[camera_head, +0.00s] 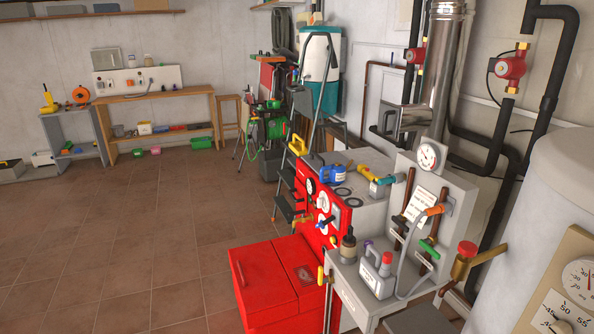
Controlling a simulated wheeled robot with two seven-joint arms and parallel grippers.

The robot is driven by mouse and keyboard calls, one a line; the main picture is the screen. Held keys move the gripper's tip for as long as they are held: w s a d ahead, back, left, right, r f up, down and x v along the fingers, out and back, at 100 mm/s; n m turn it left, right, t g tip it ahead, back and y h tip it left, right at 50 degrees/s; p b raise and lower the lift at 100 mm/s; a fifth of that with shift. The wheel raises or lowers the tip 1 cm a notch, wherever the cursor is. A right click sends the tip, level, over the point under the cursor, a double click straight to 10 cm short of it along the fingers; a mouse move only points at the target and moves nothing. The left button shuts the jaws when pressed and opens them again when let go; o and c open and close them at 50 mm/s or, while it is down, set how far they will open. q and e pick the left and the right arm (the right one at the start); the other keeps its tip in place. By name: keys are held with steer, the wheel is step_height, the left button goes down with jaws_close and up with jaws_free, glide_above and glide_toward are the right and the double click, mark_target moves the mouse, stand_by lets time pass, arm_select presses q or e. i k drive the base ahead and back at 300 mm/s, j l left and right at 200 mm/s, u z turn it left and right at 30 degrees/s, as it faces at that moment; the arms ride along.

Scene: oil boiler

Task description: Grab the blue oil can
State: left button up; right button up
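A small blue object with a yellow part, which looks like the blue oil can (333,175), sits on the flat grey top of the boiler unit (362,168) near the middle of the view. It is small here, so its handle and cap are hard to make out. To its right on the same unit is a grey can with a teal part and a yellow-orange handle (380,186). Neither my left nor my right gripper shows in the head view.
A grey can with red and purple caps (377,272) and a dark bottle (348,247) stand on the nearer grey surface. A red cabinet (276,280) stands below left. Pipes, a gauge (428,156) and a white tank (540,225) crowd the right. Open tiled floor (130,240) lies left.

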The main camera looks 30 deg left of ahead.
mark_target(337, 171)
steer(key=u, duration=0.8)
steer(key=j, duration=0.1)
steer(key=i, duration=0.05)
